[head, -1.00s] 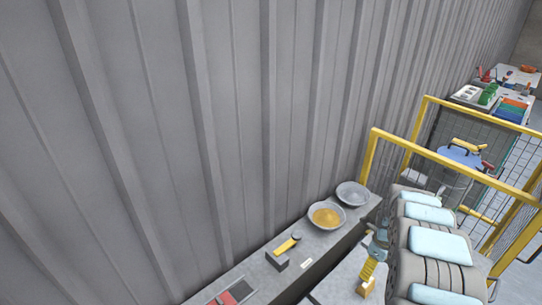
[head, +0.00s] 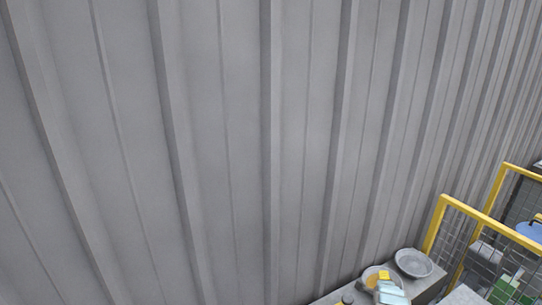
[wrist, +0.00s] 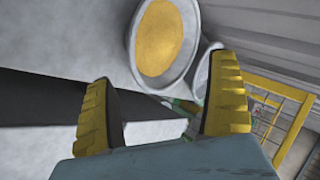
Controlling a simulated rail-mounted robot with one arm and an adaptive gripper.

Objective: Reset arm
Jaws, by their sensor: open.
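My gripper (wrist: 165,108) is open in the wrist view, its two yellow ribbed fingers wide apart with nothing held between them. A grey bowl (wrist: 190,22) with yellow powder (wrist: 158,40) lies beyond the fingertips, apart from them. In the head view the powder bowl (head: 366,272) sits at the bottom right, partly covered by a yellow piece and a light blue part of my arm. A second, grey bowl (head: 413,263) stands just right of it; part of it also shows behind the right finger in the wrist view.
A ribbed grey wall (head: 220,130) fills most of the head view behind the bench (head: 428,281). A yellow-framed mesh fence (head: 480,217) stands at the right. A dark band (wrist: 40,125) crosses the pale surface at left in the wrist view.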

